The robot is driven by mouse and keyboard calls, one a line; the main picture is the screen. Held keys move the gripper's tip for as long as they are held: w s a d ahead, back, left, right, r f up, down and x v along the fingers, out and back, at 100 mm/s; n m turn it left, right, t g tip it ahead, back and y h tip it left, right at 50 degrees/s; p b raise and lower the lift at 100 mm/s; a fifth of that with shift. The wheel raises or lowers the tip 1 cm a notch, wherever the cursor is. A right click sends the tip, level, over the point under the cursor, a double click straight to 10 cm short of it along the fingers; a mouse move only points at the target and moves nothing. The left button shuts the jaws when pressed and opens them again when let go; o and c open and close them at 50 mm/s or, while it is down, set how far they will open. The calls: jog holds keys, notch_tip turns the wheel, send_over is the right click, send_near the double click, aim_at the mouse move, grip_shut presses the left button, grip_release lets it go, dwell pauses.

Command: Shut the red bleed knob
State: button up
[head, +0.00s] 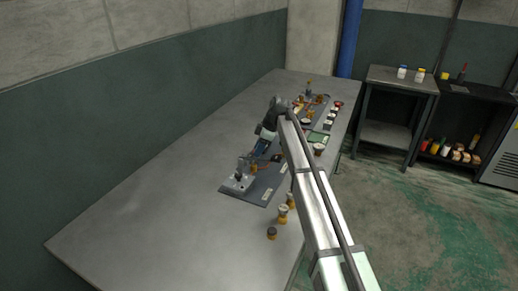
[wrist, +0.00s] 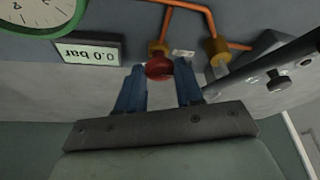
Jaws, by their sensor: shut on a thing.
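The red bleed knob (wrist: 159,68) shows in the wrist view, below a brass fitting on an orange pipe. My gripper (wrist: 160,80) has its two blue fingers on either side of the knob and is shut on it. In the head view my gripper (head: 261,150) is low over the grey panel (head: 262,189) on the bench, and I cannot make out the knob there.
In the wrist view a green-rimmed gauge (wrist: 35,12) and a label reading 0.0 bar, upside down (wrist: 88,52), are at left. Several small brass-coloured parts (head: 283,212) stand along the bench's near edge.

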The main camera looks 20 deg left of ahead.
dwell(0.3)
jog(key=m, duration=0.1)
jog(key=m+t, duration=0.1)
jog(key=m, duration=0.2)
jog(key=shift+s+t+y, duration=0.25)
jog(key=shift+t+y, duration=0.05)
jog(key=m, duration=0.2)
jog(key=m+t, duration=0.1)
jog(key=m, duration=0.1)
jog(key=shift+s+m+t, duration=0.15)
jog(key=shift+m+t, duration=0.15)
jog(key=m, duration=0.2)
jog(key=m+t+h, duration=0.1)
jog(key=m, duration=0.1)
jog(key=shift+s+a+m+t, duration=0.1)
jog(key=shift+a+m+t, duration=0.05)
jog(key=shift+m+t, duration=0.15)
jog(key=shift+a+m+t+h, duration=0.1)
jog(key=shift+m+t+h, duration=0.25)
jog(key=shift+m, duration=0.8)
jog(key=shift+a+m+t+h, duration=0.15)
jog(key=shift+m+h, duration=0.4)
jog(key=shift+m, duration=0.6)
jog(key=shift+d, duration=0.15)
jog(key=o, duration=1)
jog(key=shift+o, duration=0.2)
